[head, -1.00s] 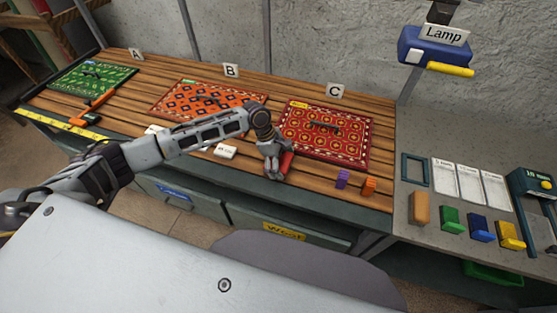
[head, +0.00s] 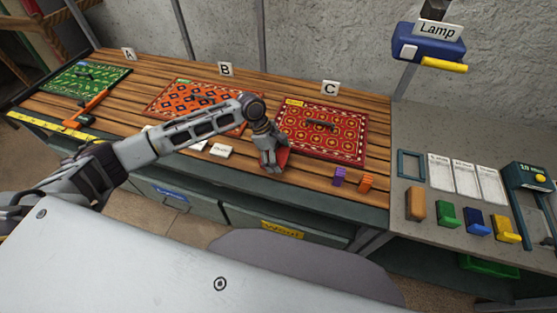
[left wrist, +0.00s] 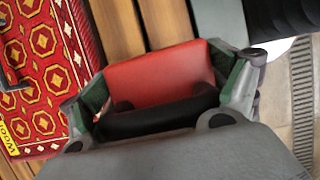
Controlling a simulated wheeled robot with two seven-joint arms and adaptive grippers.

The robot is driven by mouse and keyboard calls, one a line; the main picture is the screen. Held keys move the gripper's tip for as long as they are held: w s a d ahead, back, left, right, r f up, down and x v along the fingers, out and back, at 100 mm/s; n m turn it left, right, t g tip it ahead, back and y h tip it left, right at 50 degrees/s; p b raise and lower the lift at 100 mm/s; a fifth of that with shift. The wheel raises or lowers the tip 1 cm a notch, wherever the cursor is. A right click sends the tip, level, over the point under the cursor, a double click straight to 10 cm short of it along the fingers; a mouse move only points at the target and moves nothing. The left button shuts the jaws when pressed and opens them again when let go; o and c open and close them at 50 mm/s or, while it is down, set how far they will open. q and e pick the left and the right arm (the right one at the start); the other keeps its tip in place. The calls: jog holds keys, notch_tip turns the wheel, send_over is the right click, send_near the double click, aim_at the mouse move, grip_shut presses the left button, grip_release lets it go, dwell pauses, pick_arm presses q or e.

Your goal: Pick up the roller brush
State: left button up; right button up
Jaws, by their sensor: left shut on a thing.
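My left gripper (head: 274,168) is at the front edge of the wooden bench, just in front of the red rug at C. It is shut on a red piece with a dark cylinder, which looks like the roller brush (head: 284,157). In the left wrist view the red face of the roller brush (left wrist: 160,75) and its black cylinder sit between the two fingers (left wrist: 162,100). The fingers hide part of it. I cannot tell whether it touches the bench. My right gripper is not in view.
The red patterned rug (head: 346,145), an orange rug (head: 165,98) and a green rug (head: 58,80) lie on the bench. A purple block (head: 339,177) and an orange block (head: 367,183) stand right of my gripper. Coloured blocks and cards occupy the grey counter (head: 420,120).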

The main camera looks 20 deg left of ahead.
aim_at(280, 161)
pick_arm(q)
notch_tip(280, 161, up, 8)
jog(key=shift+f, duration=0.2)
dwell(0.5)
jog(key=o, duration=0.5)
jog(key=shift+c, duration=1.1)
jog(key=shift+s+f+p, duration=0.4)
jog(key=shift+s+f, duration=0.25)
jog(key=shift+s, duration=0.2)
jog(key=shift+s+a+f, duration=0.1)
jog(key=shift+s+a, duration=0.1)
jog(key=shift+a, duration=0.05)
jog(key=shift+a+p, duration=0.2)
jog(key=shift+p, duration=0.2)
